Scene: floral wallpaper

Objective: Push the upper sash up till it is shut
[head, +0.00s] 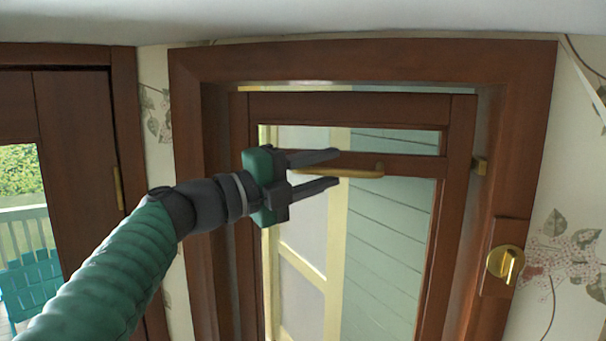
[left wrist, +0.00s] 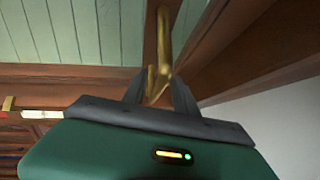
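The upper sash (head: 350,106) is a dark wooden frame in the middle of the head view. A narrow light gap shows between its top rail and the frame head above. A brass bar handle (head: 368,171) sits on a wooden cross rail (head: 410,163) lower down. My left gripper (head: 338,169) is at this handle, its two fingers apart, one above and one below the bar. In the left wrist view, the brass handle (left wrist: 160,75) appears between the fingertips; whether either finger touches it I cannot tell. My right gripper is not in view.
A wooden casing (head: 370,62) surrounds the window. A second wooden frame (head: 78,150) at left looks onto a teal chair (head: 30,285) outside.

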